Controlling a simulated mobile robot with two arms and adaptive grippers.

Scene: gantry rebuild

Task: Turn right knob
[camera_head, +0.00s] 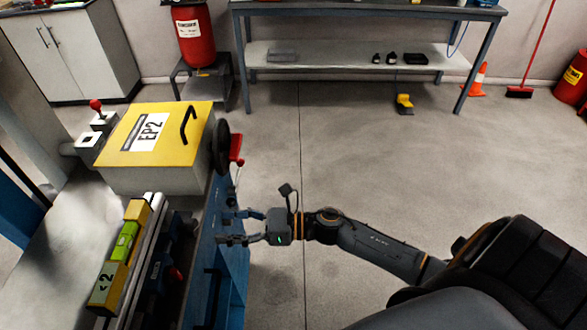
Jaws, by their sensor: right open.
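A black round wheel (222,147) with a red handle (236,149) stands on the right side of the yellow-topped box marked EP2. A smaller red knob (175,273) shows lower down, on the dark bench side at the left. I cannot tell which of these is the right knob. My right gripper (222,227) is open and empty, its fingers pointing left at the blue bench side. It is below the wheel in the picture and to the right of the small red knob. I cannot tell whether the fingertips touch the bench. My left gripper is not in view.
The yellow-topped box (150,135) stands on the grey bench (45,255), with a red-topped lever (96,105) beside it. A yellow and green level (122,248) lies in front. A blue-legged table (350,10) stands at the back. The floor in the middle is clear.

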